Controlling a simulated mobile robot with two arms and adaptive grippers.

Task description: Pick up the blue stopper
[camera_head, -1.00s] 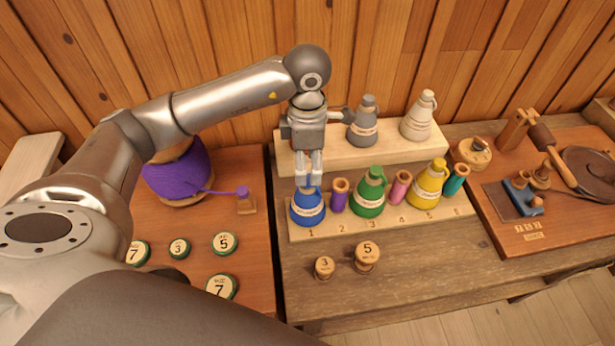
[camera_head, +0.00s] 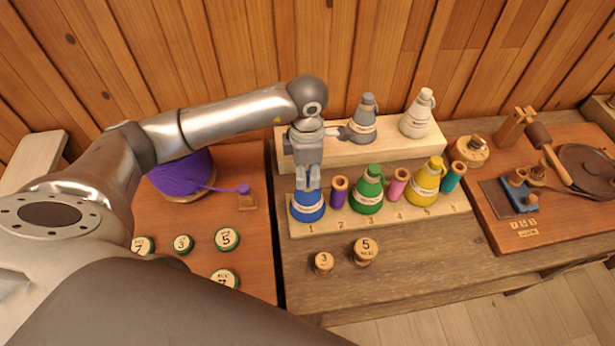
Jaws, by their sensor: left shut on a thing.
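The blue stopper (camera_head: 307,207) is cone-shaped with a pale label band. It stands upright at the number 1 place, at the left end of the light wooden board (camera_head: 432,208). My left gripper (camera_head: 308,184) comes down from above and is shut on the top of the blue stopper, hiding its upper tip. The stopper's base appears to be at the board, and I cannot tell whether there is a gap. My right gripper is not in view.
A purple spool (camera_head: 339,192) stands close to the right, then a green stopper (camera_head: 368,191), a pink spool (camera_head: 397,183) and a yellow stopper (camera_head: 427,177). Behind, a raised block (camera_head: 388,148) carries grey (camera_head: 363,121) and white (camera_head: 417,115) stoppers. Two wooden pegs stand in front.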

